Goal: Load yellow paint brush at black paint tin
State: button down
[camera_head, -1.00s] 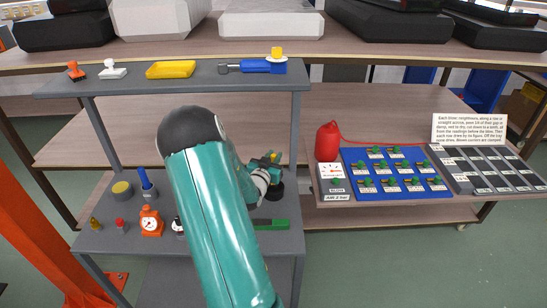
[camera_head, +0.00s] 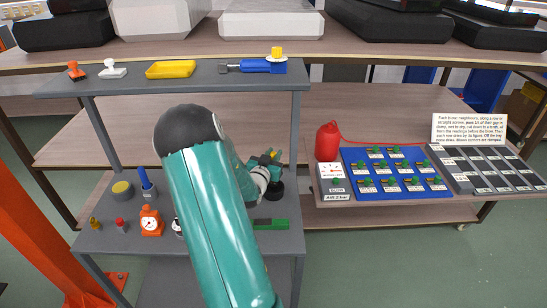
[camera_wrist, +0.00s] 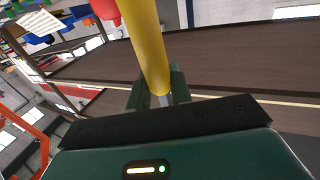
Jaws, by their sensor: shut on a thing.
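The yellow paint brush shows in the wrist view as a long yellow handle (camera_wrist: 149,50). My gripper (camera_wrist: 160,92) is shut on it, with dark green fingers on either side of the handle. In the head view my gripper (camera_head: 268,160) is over the right side of the lower grey cart shelf. A black round thing, likely the black paint tin (camera_head: 277,190), stands on the shelf just below my gripper. My arm hides part of that area. The brush's bristles cannot be made out, so I cannot tell whether they touch the tin.
The lower shelf (camera_head: 100,243) also holds an orange dial device (camera_head: 151,222), a blue-handled brush-like tool (camera_head: 147,185) and a green block (camera_head: 271,224). The upper shelf (camera_head: 210,76) holds a yellow tray (camera_head: 171,69). A red bottle (camera_head: 328,141) stands on the bench at right.

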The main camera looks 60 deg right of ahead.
jog(key=shift+r, duration=3)
